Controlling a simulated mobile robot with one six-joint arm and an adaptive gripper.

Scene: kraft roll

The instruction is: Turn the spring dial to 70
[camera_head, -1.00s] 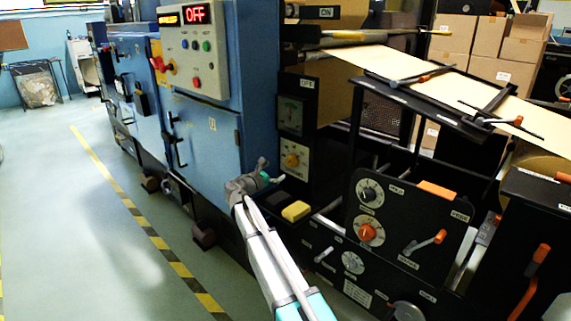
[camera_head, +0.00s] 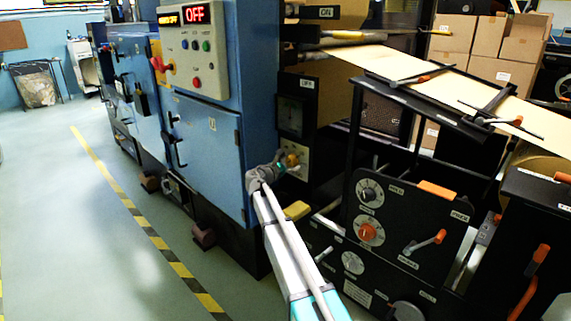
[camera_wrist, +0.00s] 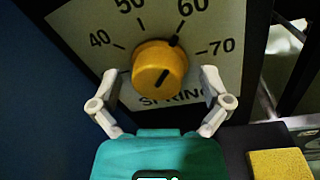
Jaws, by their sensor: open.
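The spring dial is a yellow knob (camera_wrist: 160,68) on a pale plate (camera_wrist: 85,22) lettered SPRING, with 40, 50, 60 and 70 around it. Its black pointer is at about 60, left of the 70 mark. My gripper (camera_wrist: 160,75) is open, with one pale finger on each side of the knob's lower part. I cannot tell if the fingers touch it. In the head view the knob (camera_head: 292,160) is partly hidden by my gripper (camera_head: 280,163).
A yellow block (camera_head: 297,210) sits just below the dial; it also shows in the wrist view (camera_wrist: 281,163). A blue cabinet (camera_head: 205,140) stands close on the left. A black panel with dials (camera_head: 400,220) is on the right. Another gauge (camera_head: 291,116) is above the dial.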

